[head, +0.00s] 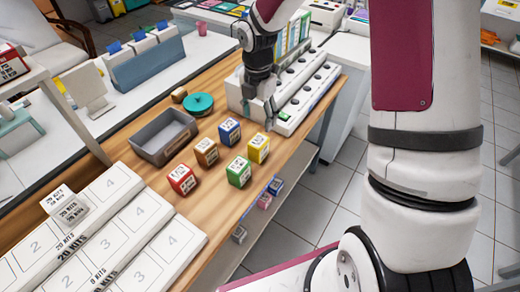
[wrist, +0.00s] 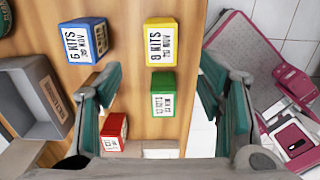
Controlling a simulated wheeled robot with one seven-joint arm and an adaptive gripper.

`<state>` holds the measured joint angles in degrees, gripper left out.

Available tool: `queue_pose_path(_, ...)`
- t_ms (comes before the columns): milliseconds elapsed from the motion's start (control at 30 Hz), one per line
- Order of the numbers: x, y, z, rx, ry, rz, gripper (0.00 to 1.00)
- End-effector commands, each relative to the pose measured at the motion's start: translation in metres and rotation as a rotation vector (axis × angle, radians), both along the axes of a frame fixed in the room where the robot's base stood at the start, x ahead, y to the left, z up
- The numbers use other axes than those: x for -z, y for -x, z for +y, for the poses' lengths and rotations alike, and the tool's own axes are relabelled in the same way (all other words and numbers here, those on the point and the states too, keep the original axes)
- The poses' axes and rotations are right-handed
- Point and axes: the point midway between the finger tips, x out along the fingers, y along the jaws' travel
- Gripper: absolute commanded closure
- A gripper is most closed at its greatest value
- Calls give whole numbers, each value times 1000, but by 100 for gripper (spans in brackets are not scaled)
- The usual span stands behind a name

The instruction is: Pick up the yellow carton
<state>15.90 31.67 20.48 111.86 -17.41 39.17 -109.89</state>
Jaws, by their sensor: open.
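The yellow carton (head: 258,148) stands on the wooden table near its right edge, with a white label on its side. In the wrist view the yellow carton (wrist: 161,42) is near the top middle, beyond my fingertips and between their lines. My gripper (head: 268,125) is above the table just behind the yellow carton in the head view. The green carton (wrist: 163,95) shows between the fingers, lower down on the table.
A blue carton (head: 230,132), an orange carton (head: 206,152), a red carton (head: 182,180) and a green carton (head: 239,172) stand close by. A grey tray (head: 150,148) and a teal round object (head: 198,103) lie left. A white rack (head: 300,95) stands behind my gripper.

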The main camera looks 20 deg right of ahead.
Motion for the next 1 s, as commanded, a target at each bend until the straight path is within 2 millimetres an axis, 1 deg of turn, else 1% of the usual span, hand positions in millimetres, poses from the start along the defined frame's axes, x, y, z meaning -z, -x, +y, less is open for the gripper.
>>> queue_pose_path(167,19,-1,1,-32,-6,7,38)
queue_pose_path(400,64,0,1,-31,-5,9,38)
queue_pose_path(500,78,-1,1,-30,-5,6,38)
queue_pose_path(600,87,-1,1,-29,-5,6,38)
queue_pose_path(767,96,-1,1,-29,-5,6,38)
queue_pose_path(1000,127,0,1,-29,-5,8,38)
